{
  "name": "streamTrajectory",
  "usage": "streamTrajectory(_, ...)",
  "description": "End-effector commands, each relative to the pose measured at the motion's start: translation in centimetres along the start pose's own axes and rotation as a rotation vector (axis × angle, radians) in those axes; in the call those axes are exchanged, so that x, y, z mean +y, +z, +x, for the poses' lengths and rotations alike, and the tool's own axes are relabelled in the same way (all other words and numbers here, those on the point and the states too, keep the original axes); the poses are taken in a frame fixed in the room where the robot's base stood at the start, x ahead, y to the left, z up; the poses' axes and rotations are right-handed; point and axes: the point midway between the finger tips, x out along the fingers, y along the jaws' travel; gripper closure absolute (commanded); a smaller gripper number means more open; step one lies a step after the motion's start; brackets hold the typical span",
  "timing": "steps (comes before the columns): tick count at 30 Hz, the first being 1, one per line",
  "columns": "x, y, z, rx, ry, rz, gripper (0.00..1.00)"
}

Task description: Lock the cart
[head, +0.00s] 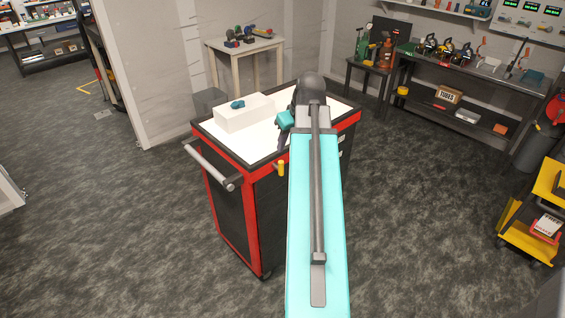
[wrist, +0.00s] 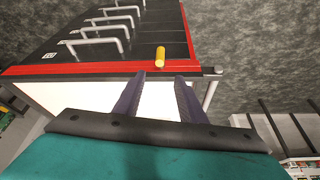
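The cart (head: 236,212) is red and black with a white top, and stands in the middle of the head view. A small yellow cylinder (head: 281,168) sticks out of its dark side just under the red top rim, and it also shows in the wrist view (wrist: 160,56). My gripper (head: 282,142) is over the cart's top near that rim, partly hidden by my arm. In the wrist view its two dark purple fingers (wrist: 160,78) are apart with nothing between them. The yellow cylinder is just beyond the fingertips, apart from them.
A white box (head: 244,112) with a small teal object (head: 237,104) on it stands on the cart top. A grey push handle (head: 212,165) juts out left. Drawer handles (wrist: 98,42) line the dark side. A yellow cart (head: 528,230) stands far right. The floor around is clear.

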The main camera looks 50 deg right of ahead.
Motion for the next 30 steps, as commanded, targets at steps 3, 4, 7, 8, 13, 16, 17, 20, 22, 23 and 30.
streamTrajectory(3,0.0,0.0,0.5,0.0,0.0,0.0,0.63)
streamTrajectory(4,0.0,0.0,0.7,0.0,0.0,0.0,0.63)
streamTrajectory(7,0.0,0.0,1.4,-0.001,-0.001,0.0,0.63)
streamTrajectory(8,-0.1,0.0,1.7,-0.002,-0.001,0.0,0.63)
streamTrajectory(13,-0.1,0.0,3.2,-0.002,-0.002,-0.001,0.63)
streamTrajectory(16,-0.1,-0.1,4.1,-0.001,-0.001,-0.001,0.63)
streamTrajectory(17,-0.1,-0.1,4.4,-0.002,-0.001,-0.001,0.63)
streamTrajectory(20,-0.1,0.0,5.3,-0.001,-0.001,-0.001,0.63)
streamTrajectory(22,-0.1,-0.1,5.9,-0.002,-0.001,-0.001,0.63)
streamTrajectory(23,-0.1,-0.1,6.2,-0.002,-0.001,-0.001,0.63)
streamTrajectory(30,0.0,-0.1,8.4,-0.001,-0.001,-0.001,0.63)
